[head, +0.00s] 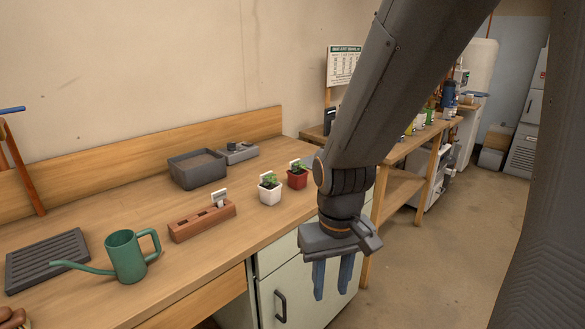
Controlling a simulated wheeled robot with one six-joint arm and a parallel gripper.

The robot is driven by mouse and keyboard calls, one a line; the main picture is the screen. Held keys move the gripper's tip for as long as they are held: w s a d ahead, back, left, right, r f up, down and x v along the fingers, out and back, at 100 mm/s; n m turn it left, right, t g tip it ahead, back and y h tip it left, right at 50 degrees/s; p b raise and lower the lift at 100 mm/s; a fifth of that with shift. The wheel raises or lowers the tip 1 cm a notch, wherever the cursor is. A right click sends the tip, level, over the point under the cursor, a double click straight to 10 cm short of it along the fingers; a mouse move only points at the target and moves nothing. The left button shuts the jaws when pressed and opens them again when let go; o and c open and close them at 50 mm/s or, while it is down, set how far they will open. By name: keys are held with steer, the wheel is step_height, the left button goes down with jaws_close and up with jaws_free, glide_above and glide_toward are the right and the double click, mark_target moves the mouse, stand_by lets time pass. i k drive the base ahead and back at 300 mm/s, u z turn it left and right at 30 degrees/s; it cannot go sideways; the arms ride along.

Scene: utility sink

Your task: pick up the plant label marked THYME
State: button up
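My gripper (331,292) hangs in front of the cabinet, to the right of the bench's front edge. Its two blue fingers point down, apart, with nothing seen between them. A white label (219,197) stands in a reddish-brown slotted block (190,227) on the bench. Another white label (266,175) shows behind the plant in a white pot (270,194). A third white label (295,163) shows at the plant in a red pot (297,179). The writing on the labels is too small to read, so I cannot tell which is THYME.
A green watering can (126,256) and a dark ribbed tray (46,260) are at the left of the wooden bench (150,302). A grey tray (198,182) stands near the back wall. The cabinet (305,290) is below. Open floor (440,270) lies to the right.

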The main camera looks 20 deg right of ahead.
mark_target(262, 180)
steer(key=z, duration=1.4)
steer(key=i, duration=0.85)
steer(key=u, duration=1.9)
